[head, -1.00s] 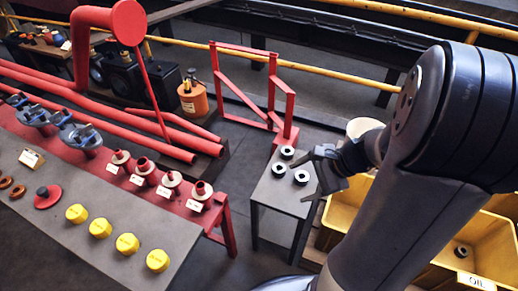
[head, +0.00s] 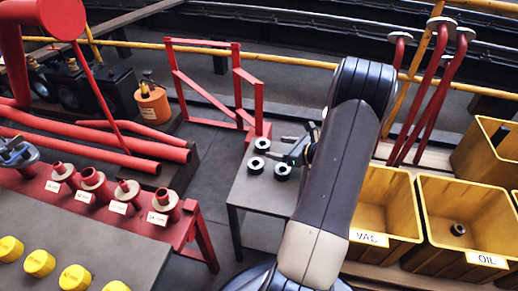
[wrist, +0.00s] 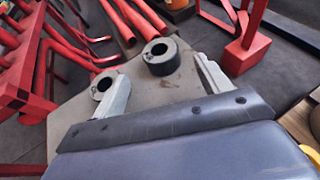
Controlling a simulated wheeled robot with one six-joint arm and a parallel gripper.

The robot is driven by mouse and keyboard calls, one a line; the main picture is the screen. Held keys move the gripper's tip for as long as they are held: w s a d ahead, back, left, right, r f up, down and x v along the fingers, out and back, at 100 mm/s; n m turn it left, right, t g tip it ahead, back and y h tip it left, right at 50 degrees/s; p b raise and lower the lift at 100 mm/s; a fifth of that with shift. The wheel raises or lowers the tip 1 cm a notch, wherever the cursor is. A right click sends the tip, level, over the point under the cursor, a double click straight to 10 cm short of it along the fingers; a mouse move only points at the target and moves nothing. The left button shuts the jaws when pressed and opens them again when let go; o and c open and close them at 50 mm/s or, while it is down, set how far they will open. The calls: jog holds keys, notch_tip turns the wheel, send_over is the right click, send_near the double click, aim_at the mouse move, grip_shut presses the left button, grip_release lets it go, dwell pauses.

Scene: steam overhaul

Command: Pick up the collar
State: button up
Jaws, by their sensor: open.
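Three short dark collars with pale tops and a central hole lie on a small grey table (head: 262,196) in the head view: a back one (head: 262,144), a left one (head: 256,165) and a right one (head: 283,172). My gripper (head: 287,150) is open and empty at their right, above the table. In the wrist view, one dark collar (wrist: 160,56) lies beyond and between the open fingers (wrist: 160,72). Another collar (wrist: 104,86) lies at the left finger, which partly covers it. The third collar does not show there.
Yellow bins marked VAC (head: 370,239) and OIL (head: 487,260) stand to the right; a similar dark ring (head: 458,229) lies in the OIL bin. A red frame (head: 205,83) stands behind the table. A red-legged bench (head: 85,235) with flanged fittings and yellow caps is at left.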

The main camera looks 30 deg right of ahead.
aim_at(268, 146)
jog(key=b+x, duration=0.2)
jog(key=x, duration=0.5)
jog(key=shift+w+f, duration=0.1)
jog(key=shift+f, duration=0.05)
jog(key=shift+c, duration=0.5)
jog(key=c, duration=1.3)
notch_tip(268, 146, up, 10)
jog(key=p, duration=0.4)
jog(key=a+n+g+y, duration=0.1)
jog(key=a+n+y, duration=0.1)
jog(key=a, duration=2.5)
notch_tip(268, 146, up, 21)
jog(key=p, duration=2.7)
jog(key=shift+d+p, duration=0.35)
jog(key=shift+p, duration=0.05)
